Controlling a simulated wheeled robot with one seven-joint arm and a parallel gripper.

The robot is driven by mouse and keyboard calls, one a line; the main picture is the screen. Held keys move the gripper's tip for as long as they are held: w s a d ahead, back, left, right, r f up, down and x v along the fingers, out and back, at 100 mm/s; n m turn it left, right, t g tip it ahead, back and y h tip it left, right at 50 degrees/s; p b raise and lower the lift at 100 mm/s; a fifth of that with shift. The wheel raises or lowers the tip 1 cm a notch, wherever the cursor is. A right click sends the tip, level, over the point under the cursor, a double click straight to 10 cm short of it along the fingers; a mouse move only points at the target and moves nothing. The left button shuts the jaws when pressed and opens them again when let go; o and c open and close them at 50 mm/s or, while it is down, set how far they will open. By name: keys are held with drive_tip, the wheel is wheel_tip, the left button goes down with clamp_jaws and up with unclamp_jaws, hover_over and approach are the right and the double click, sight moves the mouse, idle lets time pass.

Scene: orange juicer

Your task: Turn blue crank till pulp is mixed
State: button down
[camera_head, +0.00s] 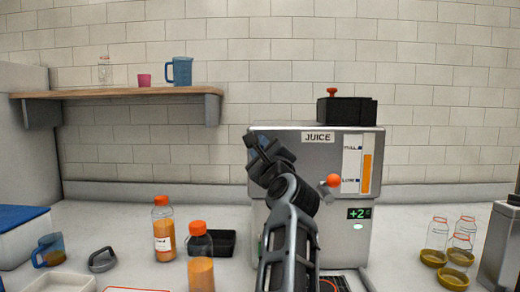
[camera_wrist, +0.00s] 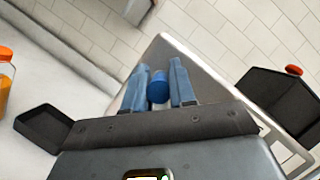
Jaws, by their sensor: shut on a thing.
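The juicer (camera_head: 300,138) is a grey metal machine labelled JUICE. The blue crank is hidden behind my arm in the head view. In the wrist view, a round blue crank knob (camera_wrist: 157,88) sits between my two blue-grey fingers, against the machine's metal side. My gripper (camera_wrist: 157,84) is shut on this knob. In the head view my gripper (camera_head: 262,150) is at the machine's upper left front. The pulp itself cannot be made out; an orange level bar (camera_head: 367,174) stands well up the gauge between LOW and FULL.
An orange-knobbed lever (camera_head: 333,180) projects just right of my arm. A black hopper (camera_head: 347,111) with a red knob tops the machine. Orange-capped bottles (camera_head: 164,230) stand at left, near a black tray (camera_head: 222,242). Glass jars (camera_head: 435,240) stand at right.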

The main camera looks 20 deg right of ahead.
drive_tip(key=shift+d+f, duration=0.15)
drive_tip(key=c, duration=1)
unclamp_jaws()
drive_tip(key=shift+o, duration=0.2)
drive_tip(key=v, duration=0.7)
drive_tip(key=shift+s+b, duration=0.3)
drive_tip(key=shift+s, duration=0.05)
